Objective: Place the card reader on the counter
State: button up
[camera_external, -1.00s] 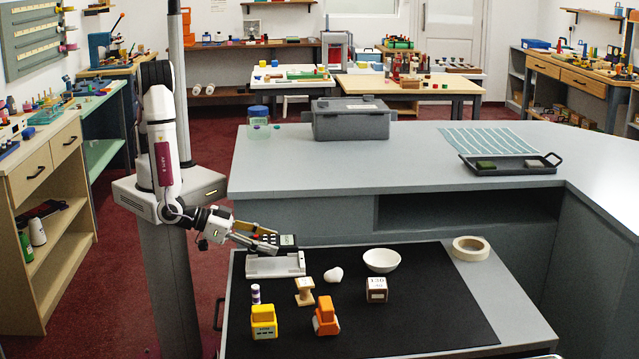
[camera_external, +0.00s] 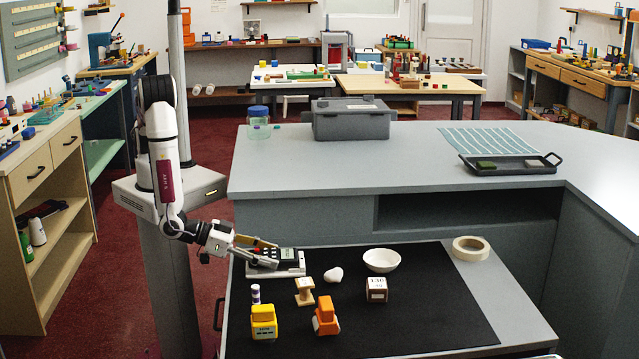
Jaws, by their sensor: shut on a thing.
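The card reader (camera_external: 288,254) is a small dark device with a pale screen and keypad. It is at or just above a white stand (camera_external: 290,271) at the back left of the black mat; I cannot tell whether they touch. My gripper (camera_external: 274,252) comes in from the left and is shut on the card reader's left side. Its fingers hide part of the reader. The grey counter (camera_external: 330,158) stands behind and higher than the mat.
On the mat (camera_external: 420,300) are a white bowl (camera_external: 381,260), a yellow toy (camera_external: 263,322), an orange toy (camera_external: 326,316), a wooden spool (camera_external: 304,291) and a block (camera_external: 376,289). The counter holds a grey case (camera_external: 351,119), a jar (camera_external: 258,123) and a black tray (camera_external: 510,167). Its front middle is clear.

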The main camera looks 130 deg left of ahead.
jog(key=shift+f, duration=0.45)
jog(key=shift+f, duration=0.2)
jog(key=o, duration=1.4)
jog(key=shift+c, duration=0.2)
jog(key=shift+w+v, duration=0.2)
jog(key=shift+v, duration=3.85)
jog(key=shift+w+r, duration=0.2)
jog(key=shift+r, duration=0.05)
